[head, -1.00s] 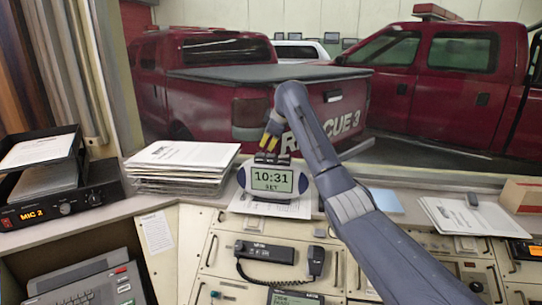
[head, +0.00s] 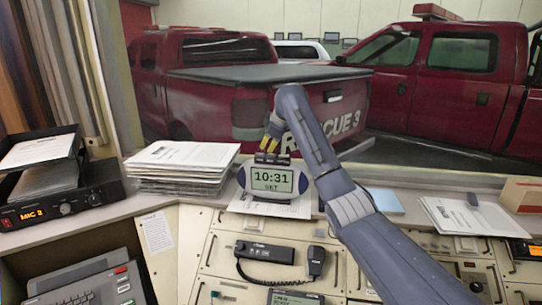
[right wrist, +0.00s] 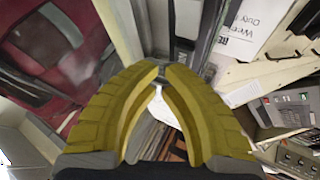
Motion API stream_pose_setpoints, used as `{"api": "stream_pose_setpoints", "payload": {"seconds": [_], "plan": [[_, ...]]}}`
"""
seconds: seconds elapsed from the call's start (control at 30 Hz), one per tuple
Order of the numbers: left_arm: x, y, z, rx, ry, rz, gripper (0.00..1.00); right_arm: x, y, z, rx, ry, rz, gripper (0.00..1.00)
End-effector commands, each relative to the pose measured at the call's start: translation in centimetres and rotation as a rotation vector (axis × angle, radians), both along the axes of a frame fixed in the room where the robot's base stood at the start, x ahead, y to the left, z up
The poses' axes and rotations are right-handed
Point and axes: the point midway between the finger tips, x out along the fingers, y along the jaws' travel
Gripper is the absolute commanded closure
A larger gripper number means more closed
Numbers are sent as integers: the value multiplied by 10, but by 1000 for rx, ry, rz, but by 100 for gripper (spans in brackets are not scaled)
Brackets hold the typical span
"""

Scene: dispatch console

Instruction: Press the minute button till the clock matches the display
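The clock (head: 272,181) is a blue and white rounded unit on the ledge. Its screen reads 10:31 with SET beneath. Dark buttons (head: 272,158) line its top. My right gripper (head: 268,148) has yellow fingers pointing down just above these buttons. I cannot tell whether they touch. In the right wrist view the yellow fingers (right wrist: 166,72) come together at the tips with nothing held. A display (head: 296,298) shows at the bottom edge of the head view, cut off and too small to read. My left gripper is out of view.
A stack of papers (head: 184,165) lies left of the clock. A radio unit with a corded handset (head: 316,261) sits on the console below. A MIC 2 box (head: 60,207) stands at far left. Loose papers (head: 470,216) lie to the right.

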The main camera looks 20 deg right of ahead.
Motion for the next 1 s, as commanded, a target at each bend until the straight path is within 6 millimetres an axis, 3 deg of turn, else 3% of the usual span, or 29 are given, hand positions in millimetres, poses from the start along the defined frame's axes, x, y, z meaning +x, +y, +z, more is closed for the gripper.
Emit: {"api": "stream_pose_setpoints", "payload": {"seconds": [1.0], "plan": [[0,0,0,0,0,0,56,0,0,-8,0,0,0,100]]}}
